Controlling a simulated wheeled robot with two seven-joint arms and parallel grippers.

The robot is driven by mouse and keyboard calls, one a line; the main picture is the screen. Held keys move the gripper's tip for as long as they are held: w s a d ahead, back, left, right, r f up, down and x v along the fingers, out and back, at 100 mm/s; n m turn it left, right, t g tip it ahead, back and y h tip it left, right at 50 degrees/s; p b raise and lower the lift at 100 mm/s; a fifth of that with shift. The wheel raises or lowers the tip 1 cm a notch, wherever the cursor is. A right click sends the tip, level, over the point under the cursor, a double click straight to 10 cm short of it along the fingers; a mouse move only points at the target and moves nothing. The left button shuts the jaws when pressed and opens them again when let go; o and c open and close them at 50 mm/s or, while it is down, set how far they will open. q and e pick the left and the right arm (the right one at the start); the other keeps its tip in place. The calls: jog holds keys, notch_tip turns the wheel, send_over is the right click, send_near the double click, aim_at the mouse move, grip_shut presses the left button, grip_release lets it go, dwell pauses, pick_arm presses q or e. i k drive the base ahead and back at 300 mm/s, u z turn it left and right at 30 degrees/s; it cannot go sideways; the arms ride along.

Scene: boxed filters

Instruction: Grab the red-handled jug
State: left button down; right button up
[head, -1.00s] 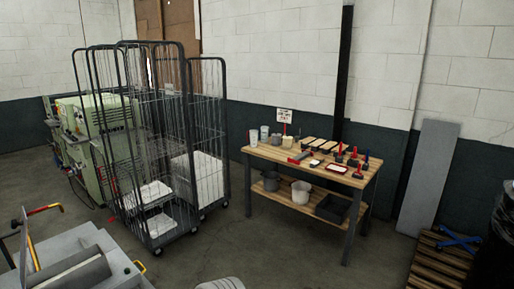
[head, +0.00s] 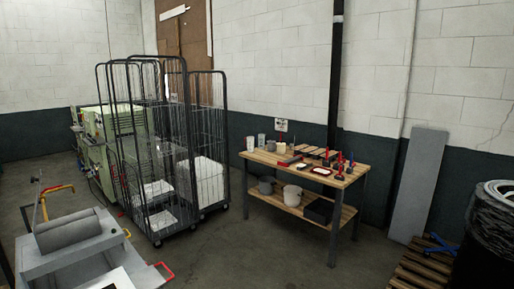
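A wooden workbench (head: 262,157) stands against the back wall, with many small items on its top. Several small items there have red or blue upright parts, towards the right end. A cream container (head: 281,145) with a bit of red above it and a grey pot (head: 271,146) stand near the back left. At this size I cannot tell which item, if any, is the red-handled jug. Neither of my grippers is in view.
Tall wire cage trolleys (head: 150,150) stand left of the bench. A grey machine (head: 75,250) fills the lower left. A pallet (head: 425,272) and a black-bagged bin (head: 485,240) are at the right. The lower shelf holds buckets (head: 292,195). Floor before the bench is clear.

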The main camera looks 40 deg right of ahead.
aim_at(250, 140)
jog(key=z, duration=1.5)
jog(key=i, duration=5.75)
jog(key=u, duration=0.8)
jog(key=i, duration=0.85)
jog(key=z, duration=0.05)
